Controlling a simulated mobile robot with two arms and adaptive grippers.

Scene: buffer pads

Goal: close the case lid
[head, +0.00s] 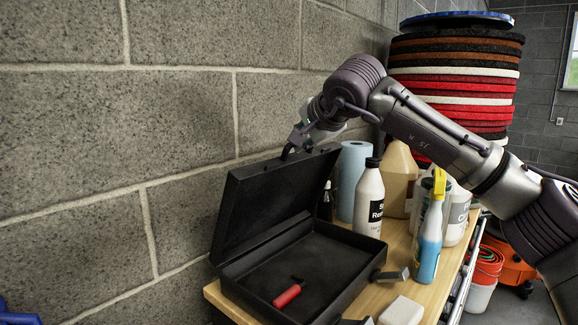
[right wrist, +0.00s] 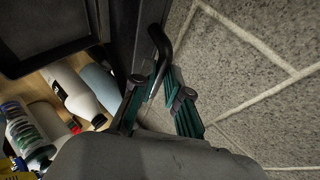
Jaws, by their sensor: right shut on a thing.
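The black case (head: 345,297) lies open on the wooden bench, with a red-handled tool (head: 288,294) inside its base. Its lid (head: 270,195) stands raised at the back, near the block wall. My right gripper (head: 296,142) is at the top edge of the lid, shut on the lid's black curved handle (head: 286,152). In the right wrist view the green-sided fingers (right wrist: 160,92) close around the handle (right wrist: 159,42), beside the lid (right wrist: 123,35); the exact contact is partly hidden. My left gripper is not in view.
A white bottle (head: 369,200), a blue roll (head: 353,170), a tan jug (head: 398,180) and a spray bottle (head: 428,250) stand right of the case. A white block (head: 402,311) lies in front. Stacked round pads (head: 455,75) rise behind. The wall is close behind the lid.

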